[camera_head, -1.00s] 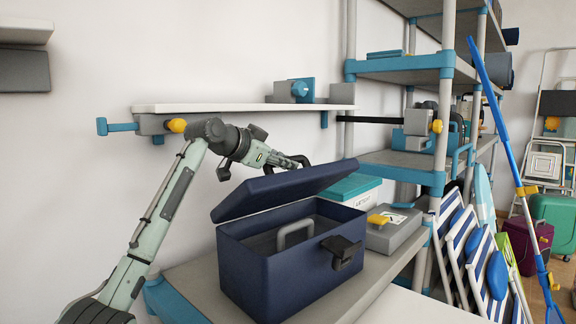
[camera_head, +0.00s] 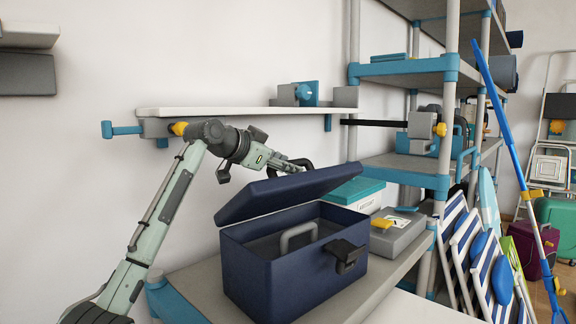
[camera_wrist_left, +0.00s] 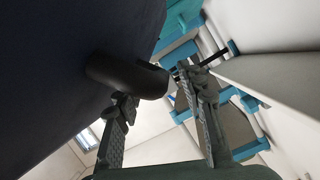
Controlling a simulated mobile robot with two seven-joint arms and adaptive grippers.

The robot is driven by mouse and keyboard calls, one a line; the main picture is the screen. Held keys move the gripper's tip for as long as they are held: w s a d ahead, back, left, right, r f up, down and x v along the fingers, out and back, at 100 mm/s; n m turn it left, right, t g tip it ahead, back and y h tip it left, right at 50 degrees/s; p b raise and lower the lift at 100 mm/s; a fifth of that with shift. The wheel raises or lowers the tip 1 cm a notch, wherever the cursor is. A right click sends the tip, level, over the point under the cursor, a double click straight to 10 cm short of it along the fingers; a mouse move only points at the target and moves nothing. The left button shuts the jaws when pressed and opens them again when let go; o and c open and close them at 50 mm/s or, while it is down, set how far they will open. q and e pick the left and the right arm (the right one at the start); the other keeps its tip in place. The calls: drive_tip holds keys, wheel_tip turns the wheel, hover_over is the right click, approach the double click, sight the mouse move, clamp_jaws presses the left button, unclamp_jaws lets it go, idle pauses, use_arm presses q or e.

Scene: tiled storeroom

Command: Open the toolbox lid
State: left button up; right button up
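A grey inner handle (camera_head: 298,234) shows inside. My left gripper (camera_head: 296,164) is behind the lid's upper edge, by a black handle. In the left wrist view the lid fills the upper left, and its black handle (camera_wrist_left: 128,76) lies just beyond the fingers. The left gripper's fingers (camera_wrist_left: 163,110) are spread apart, one close to the handle. My right gripper is not in view.
A grey case (camera_head: 392,238) with a yellow catch and a teal-lidded box (camera_head: 355,190) stand right of and behind the toolbox. A white wall shelf (camera_head: 245,112) runs above my left arm. A shelf rack (camera_head: 445,140) stands at the right.

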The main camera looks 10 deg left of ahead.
use_arm(q)
drive_tip(key=v, duration=1.1)
